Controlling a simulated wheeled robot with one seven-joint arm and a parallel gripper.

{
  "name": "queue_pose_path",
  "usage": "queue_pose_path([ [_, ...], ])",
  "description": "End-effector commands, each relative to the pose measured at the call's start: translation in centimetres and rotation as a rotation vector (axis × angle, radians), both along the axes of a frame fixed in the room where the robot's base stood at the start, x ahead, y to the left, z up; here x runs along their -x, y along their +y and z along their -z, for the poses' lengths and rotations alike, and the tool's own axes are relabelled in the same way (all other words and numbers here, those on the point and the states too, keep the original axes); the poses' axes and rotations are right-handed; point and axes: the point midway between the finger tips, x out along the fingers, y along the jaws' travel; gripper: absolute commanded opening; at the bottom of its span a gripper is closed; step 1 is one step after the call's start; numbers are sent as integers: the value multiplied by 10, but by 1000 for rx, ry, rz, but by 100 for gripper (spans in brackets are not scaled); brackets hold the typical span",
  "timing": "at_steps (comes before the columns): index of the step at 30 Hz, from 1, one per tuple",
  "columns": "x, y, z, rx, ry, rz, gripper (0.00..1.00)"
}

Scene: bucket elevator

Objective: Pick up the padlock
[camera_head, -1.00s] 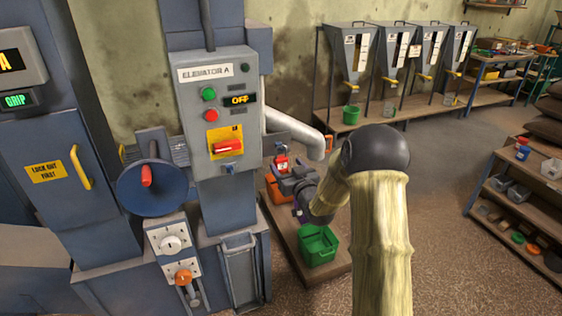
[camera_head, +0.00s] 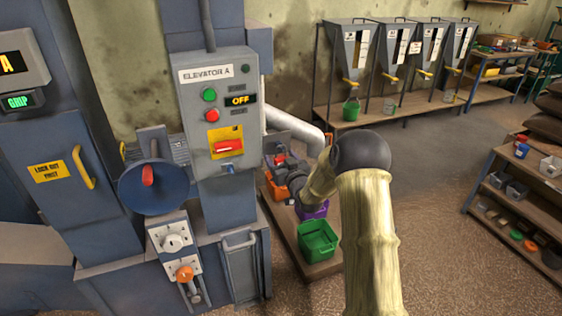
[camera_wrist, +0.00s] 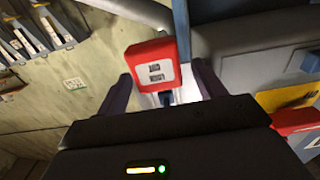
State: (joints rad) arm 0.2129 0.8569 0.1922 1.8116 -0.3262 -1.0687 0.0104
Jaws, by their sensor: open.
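A red block with a white label (camera_wrist: 152,63), which looks like the padlock, is in the upper middle of the wrist view. A white part and a small dark blue part show below it. My gripper (camera_wrist: 164,82) is open, with one dark finger on each side of the block's lower part. I cannot tell whether either finger touches it. In the head view my gripper (camera_head: 281,166) is small and dark above the bins, left of my arm, and only a little red shows there.
The elevator control box (camera_head: 220,115) stands left of my gripper, with a red switch handle (camera_head: 228,146) on a yellow plate; this handle also shows in the wrist view (camera_wrist: 298,121). A green bin (camera_head: 318,240) and a purple bin (camera_head: 313,210) stand below my arm. A pale pipe (camera_head: 292,126) runs behind.

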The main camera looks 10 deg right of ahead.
Motion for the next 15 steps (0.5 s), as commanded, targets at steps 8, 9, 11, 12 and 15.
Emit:
queue_pose_path([
  [8, 0, 0, 0, 0, 0, 0, 69],
  [9, 0, 0, 0, 0, 0, 0, 63],
  [11, 0, 0, 0, 0, 0, 0, 51],
  [12, 0, 0, 0, 0, 0, 0, 44],
  [15, 0, 0, 0, 0, 0, 0, 24],
])
